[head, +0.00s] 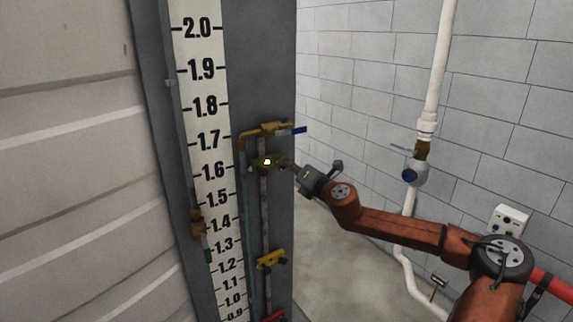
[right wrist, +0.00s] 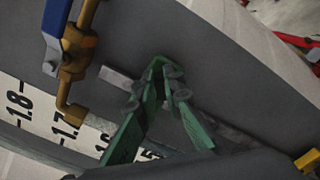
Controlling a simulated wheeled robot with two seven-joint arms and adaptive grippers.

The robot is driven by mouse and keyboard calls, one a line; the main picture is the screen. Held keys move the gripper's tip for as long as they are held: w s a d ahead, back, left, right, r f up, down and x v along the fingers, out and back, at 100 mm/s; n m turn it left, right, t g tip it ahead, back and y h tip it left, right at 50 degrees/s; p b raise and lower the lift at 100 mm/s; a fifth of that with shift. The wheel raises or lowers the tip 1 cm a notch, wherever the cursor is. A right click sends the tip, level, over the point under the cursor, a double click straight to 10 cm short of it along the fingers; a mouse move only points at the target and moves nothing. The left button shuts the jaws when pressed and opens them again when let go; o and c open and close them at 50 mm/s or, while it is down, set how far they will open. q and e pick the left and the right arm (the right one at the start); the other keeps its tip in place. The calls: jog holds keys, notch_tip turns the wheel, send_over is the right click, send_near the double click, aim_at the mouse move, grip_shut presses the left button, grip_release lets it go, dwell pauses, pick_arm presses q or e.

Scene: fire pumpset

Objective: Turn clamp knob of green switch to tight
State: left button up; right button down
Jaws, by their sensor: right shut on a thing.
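The green switch (head: 262,166) sits on the upright rod beside the white number scale, near the 1.6 mark. It is small, partly covered and has a bright spot on it in the head view. My right gripper (head: 281,162) reaches it from the right. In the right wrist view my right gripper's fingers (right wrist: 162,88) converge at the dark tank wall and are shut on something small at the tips. From its place this is the clamp knob, but the fingers hide it, and I cannot tell how far it is turned. My left gripper is not in view.
A brass valve with a blue handle (head: 294,131) sits just above the green switch and shows left of my fingers in the wrist view (right wrist: 76,52). A yellow clamp piece (head: 270,260) is lower on the rod. A white pipe (head: 436,70) runs along the block wall.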

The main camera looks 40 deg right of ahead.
jog(key=shift+d+f+m+p, duration=0.15)
jog(key=shift+m+p, duration=0.65)
jog(key=shift+m, duration=1.45)
jog(key=shift+d+f+m+p, duration=0.15)
jog(key=shift+m+p, duration=0.6)
jog(key=shift+m, duration=1.5)
jog(key=shift+a+f, duration=0.1)
jog(key=c, duration=2)
grip_release()
jog(key=shift+c, duration=0.2)
jog(key=shift+s, duration=0.1)
